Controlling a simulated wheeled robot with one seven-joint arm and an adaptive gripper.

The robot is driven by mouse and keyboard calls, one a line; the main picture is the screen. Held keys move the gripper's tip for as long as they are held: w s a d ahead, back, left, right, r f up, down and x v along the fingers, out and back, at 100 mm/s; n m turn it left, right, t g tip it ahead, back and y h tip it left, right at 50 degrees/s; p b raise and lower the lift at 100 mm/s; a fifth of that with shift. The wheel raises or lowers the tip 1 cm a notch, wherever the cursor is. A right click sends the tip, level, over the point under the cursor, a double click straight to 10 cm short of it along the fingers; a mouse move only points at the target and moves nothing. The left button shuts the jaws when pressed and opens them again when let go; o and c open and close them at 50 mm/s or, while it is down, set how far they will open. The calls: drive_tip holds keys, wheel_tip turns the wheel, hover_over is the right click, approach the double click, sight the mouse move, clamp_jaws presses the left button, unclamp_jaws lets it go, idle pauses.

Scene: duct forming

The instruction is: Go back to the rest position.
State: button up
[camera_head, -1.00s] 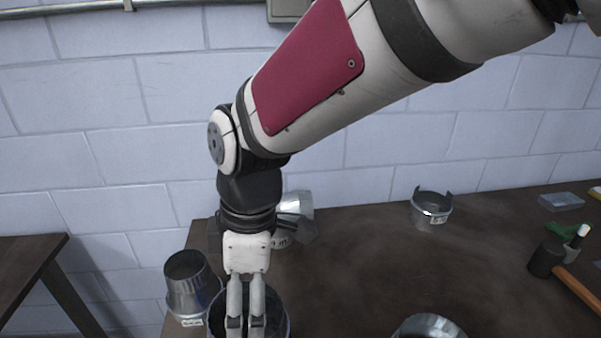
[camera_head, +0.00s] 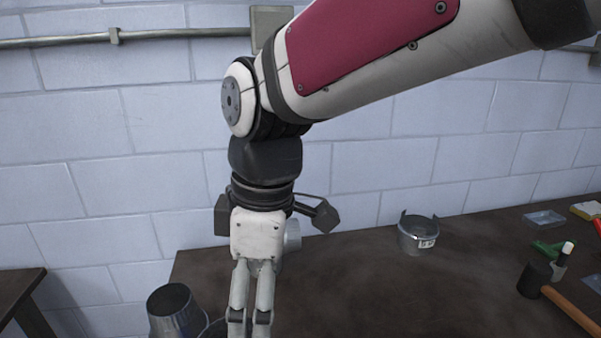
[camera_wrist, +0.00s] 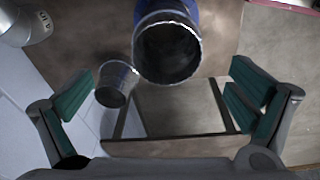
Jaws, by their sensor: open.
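My gripper (camera_head: 249,318) hangs pointing down at the left end of the brown workbench (camera_head: 350,285). In the wrist view my gripper (camera_wrist: 160,100) has its green-padded fingers spread wide with nothing between them. A wide dark-mouthed metal duct (camera_wrist: 168,48) with a blue outside lies ahead of the fingers, apart from them. A smaller tapered metal duct (camera_wrist: 117,84) is beside it, to the left. In the head view a tapered metal duct (camera_head: 176,312) stands left of my gripper, cut by the lower edge.
A notched metal collar (camera_head: 418,236) stands toward the back of the bench. A mallet (camera_head: 537,278), a green tool (camera_head: 546,248) and a clear tray (camera_head: 543,219) lie at the right. A pale block wall (camera_head: 110,160) is behind. Another table (camera_head: 18,290) stands at the left.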

drive_tip(key=s+d+r+m+t, duration=0.1)
drive_tip(key=s+d+m+t, duration=0.1)
drive_tip(key=d+m, duration=0.7)
drive_tip(key=s+d+r+m+t+h, duration=0.1)
drive_tip(key=s+d+m+t, duration=0.2)
drive_tip(key=d+m, duration=0.7)
drive_tip(key=s+d, duration=0.1)
drive_tip(key=d, duration=0.6)
drive_tip(key=shift+d+r, duration=0.2)
